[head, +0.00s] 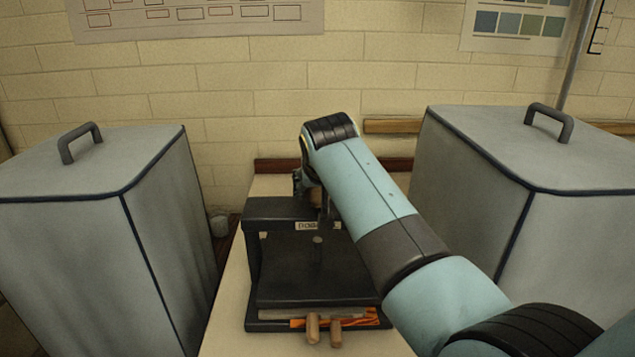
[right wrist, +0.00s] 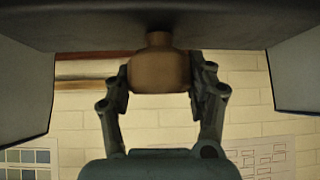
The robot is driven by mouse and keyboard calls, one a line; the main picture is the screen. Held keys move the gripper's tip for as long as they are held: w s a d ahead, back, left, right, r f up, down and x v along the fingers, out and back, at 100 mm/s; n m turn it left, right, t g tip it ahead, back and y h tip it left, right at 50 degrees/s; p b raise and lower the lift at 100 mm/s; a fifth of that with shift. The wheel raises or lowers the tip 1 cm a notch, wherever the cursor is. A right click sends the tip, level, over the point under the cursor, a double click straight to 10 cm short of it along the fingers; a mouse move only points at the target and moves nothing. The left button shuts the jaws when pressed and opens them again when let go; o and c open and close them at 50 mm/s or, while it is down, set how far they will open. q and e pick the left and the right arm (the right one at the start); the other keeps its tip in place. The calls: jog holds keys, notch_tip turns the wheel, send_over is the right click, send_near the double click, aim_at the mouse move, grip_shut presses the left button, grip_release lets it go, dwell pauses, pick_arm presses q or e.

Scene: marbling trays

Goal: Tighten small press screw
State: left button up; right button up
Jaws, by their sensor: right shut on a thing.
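The small press (head: 278,208) is a dark frame with a crossbar, a label on its front and a flat dark plate (head: 300,283) below. My right gripper (head: 310,190) is above the crossbar, mostly hidden by my own arm in the head view. In the right wrist view, the right gripper (right wrist: 160,82) is shut on the brown screw knob (right wrist: 158,72), one finger on each side. The knob's narrower neck meets the dark crossbar (right wrist: 75,32). My left gripper is not in view.
Orange and pale sheets (head: 362,318) show under the plate, and two wooden pegs (head: 313,327) stick out in front. The press stands on a pale bench (head: 228,318).

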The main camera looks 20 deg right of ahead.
dwell(0.3)
jog(key=o, duration=1.2)
notch_tip(320, 180, up, 10)
